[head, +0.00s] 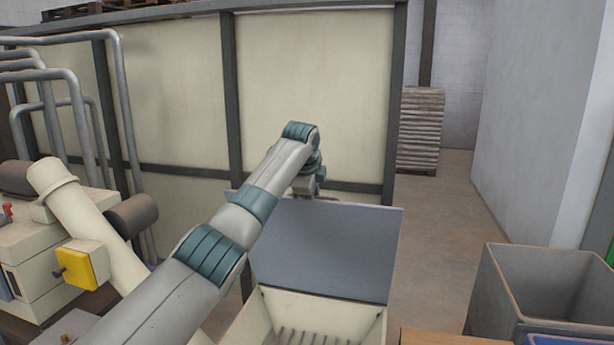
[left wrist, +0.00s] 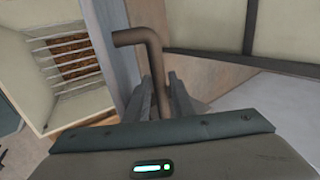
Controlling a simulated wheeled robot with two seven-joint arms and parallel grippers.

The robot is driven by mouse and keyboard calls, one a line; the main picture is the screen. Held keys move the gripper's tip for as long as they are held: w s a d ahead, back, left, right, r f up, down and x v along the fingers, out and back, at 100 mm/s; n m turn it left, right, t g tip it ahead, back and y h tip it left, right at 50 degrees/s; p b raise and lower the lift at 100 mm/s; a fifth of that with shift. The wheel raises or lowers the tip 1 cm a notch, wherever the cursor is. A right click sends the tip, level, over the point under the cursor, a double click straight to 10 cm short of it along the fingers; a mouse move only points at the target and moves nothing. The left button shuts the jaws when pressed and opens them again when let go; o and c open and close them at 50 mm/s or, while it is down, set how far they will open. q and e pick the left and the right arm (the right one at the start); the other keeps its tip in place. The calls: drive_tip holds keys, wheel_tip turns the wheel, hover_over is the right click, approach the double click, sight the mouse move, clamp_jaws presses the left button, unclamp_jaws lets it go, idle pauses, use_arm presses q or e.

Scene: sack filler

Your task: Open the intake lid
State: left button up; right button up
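The intake lid (head: 325,248) is a flat blue-grey panel. It stands raised and leaning back behind the cream intake box (head: 255,318), whose slatted grate (head: 305,337) is uncovered. My left arm reaches over from the lower left, and my left gripper (head: 308,188) is at the lid's upper edge, partly hidden by the wrist. In the left wrist view, the brown bent handle (left wrist: 157,65) runs down between the fingers of my left gripper (left wrist: 166,98), which are closed around it. The lid (left wrist: 118,50) and the open box with its grate (left wrist: 70,65) show at left there. My right gripper is out of view.
A cream panelled wall with dark posts (head: 230,90) stands close behind the lid. A cream machine with a tube (head: 85,215) and yellow box (head: 80,265) is at left. A grey bin (head: 550,285) stands at right. The floor (head: 450,235) between is clear.

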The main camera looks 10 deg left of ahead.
use_arm(q)
drive_tip(key=b+v, duration=0.5)
drive_tip(key=v, duration=0.7)
drive_tip(key=shift+s+r, duration=0.1)
drive_tip(key=shift+r, duration=0.15)
drive_tip(key=shift+b+v, duration=0.4)
drive_tip(key=shift+v, duration=0.35)
